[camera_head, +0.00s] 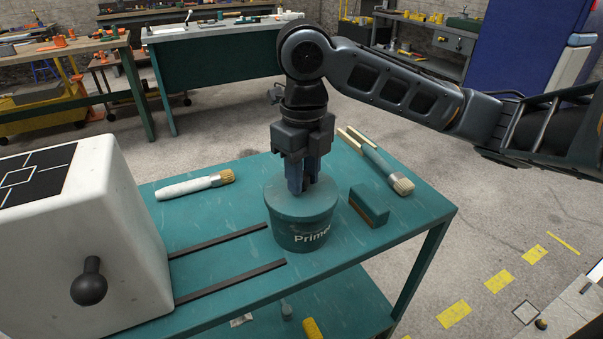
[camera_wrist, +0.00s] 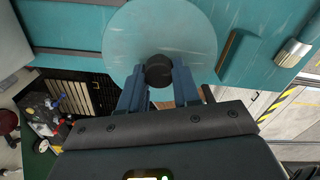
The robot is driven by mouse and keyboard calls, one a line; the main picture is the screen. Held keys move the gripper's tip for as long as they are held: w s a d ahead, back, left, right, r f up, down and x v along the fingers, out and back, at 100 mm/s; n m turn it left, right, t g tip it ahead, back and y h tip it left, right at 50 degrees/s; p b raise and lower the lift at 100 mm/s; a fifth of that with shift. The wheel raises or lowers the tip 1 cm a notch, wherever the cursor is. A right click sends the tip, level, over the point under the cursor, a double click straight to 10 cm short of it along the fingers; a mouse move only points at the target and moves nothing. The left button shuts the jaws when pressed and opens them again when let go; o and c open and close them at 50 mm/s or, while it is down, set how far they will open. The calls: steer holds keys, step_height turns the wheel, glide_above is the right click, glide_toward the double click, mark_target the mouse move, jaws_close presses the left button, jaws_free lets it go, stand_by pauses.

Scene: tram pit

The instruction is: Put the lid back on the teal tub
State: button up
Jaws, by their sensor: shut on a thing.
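The teal tub (camera_head: 300,236), labelled "Primer", stands upright on the teal bench. The round teal lid (camera_head: 275,197) lies over the tub's mouth, roughly level, with no clear gap at the rim. I cannot tell whether it is fully seated. My gripper (camera_head: 303,190) points straight down above the lid's middle. In the wrist view, my gripper (camera_wrist: 159,76) is shut on the dark knob (camera_wrist: 158,68) of the lid (camera_wrist: 170,25). The lid hides the tub in that view.
The bench top (camera_head: 215,220) also holds a white-handled brush (camera_head: 195,185), a teal block (camera_head: 369,206) and brushes (camera_head: 380,165) at right. Two dark rails (camera_head: 230,282) run from a white box (camera_head: 75,235) with a black knob towards the tub.

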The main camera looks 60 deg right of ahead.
steer(key=o, duration=1.6)
steer(key=shift+r, duration=0.1)
steer(key=shift+r+p, duration=2.35)
steer(key=shift+r, duration=1.05)
steer(key=shift+c, duration=0.3)
jaws_close()
